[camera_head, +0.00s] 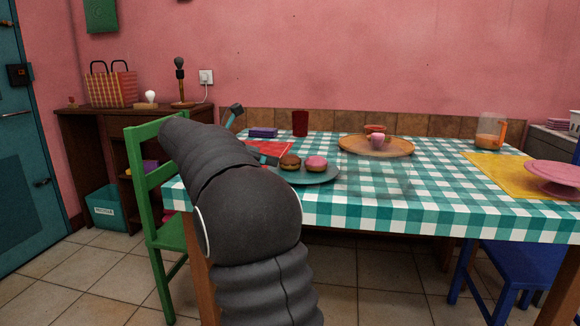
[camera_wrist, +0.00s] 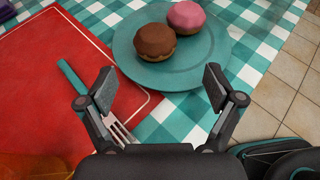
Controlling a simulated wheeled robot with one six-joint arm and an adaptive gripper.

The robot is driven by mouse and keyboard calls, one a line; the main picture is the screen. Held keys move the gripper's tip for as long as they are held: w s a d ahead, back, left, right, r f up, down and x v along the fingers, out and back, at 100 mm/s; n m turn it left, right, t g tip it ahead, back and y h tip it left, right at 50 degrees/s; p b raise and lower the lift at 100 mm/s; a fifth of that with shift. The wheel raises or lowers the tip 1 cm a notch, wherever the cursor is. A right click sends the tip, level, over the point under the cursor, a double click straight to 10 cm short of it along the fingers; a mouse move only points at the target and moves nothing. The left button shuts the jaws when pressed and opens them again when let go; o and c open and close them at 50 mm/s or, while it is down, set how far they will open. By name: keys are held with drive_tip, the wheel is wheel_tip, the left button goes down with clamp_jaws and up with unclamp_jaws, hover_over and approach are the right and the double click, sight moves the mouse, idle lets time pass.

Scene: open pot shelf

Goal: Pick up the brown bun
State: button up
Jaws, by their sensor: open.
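The brown bun (camera_head: 290,162) sits on a teal plate (camera_head: 318,177) on the checked table, beside a pink-topped bun (camera_head: 316,163). In the wrist view the brown bun (camera_wrist: 155,41) is left of the pink bun (camera_wrist: 187,16) on the plate (camera_wrist: 208,62). My gripper (camera_wrist: 158,86) is open and empty, with its two fingers spread. Its fingertips are nearer the camera than the brown bun, which lies beyond the gap between them and apart from both. In the head view my arm hides part of the table's left end, and the gripper is only partly seen.
A green chair (camera_head: 147,185) is at left.

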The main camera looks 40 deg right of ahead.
drive_tip(key=shift+w+b+x, duration=0.15)
drive_tip(key=shift+b+x, duration=0.2)
drive_tip(key=shift+x, duration=1.75)
drive_tip(key=shift+w+b+x, duration=0.2)
drive_tip(key=shift+b+x, duration=0.1)
drive_tip(key=shift+x, duration=1.8)
drive_tip(key=c, duration=1.2)
